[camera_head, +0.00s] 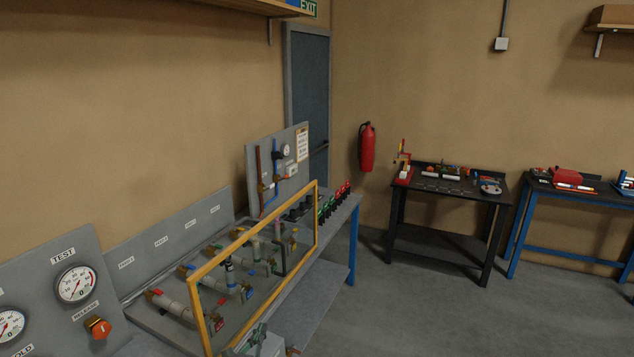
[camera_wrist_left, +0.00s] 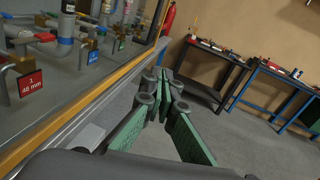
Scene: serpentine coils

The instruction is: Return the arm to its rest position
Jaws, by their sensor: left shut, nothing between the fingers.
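My left gripper (camera_head: 258,340) shows at the bottom of the head view, just outside the lower edge of the yellow-framed clear panel (camera_head: 316,215). In the left wrist view my left gripper (camera_wrist_left: 170,88) has grey links and green pads, with its fingers shut and nothing between them. It is beside the frame and bench edge, over open floor. My right gripper is not in view.
The bench holds several pipe coils with coloured valves behind the panel. A gauge board (camera_head: 75,285) stands at left. A black table (camera_head: 450,190), a blue-legged table (camera_head: 575,200) and a fire extinguisher (camera_head: 367,147) are farther off. Floor (camera_head: 420,310) at right is clear.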

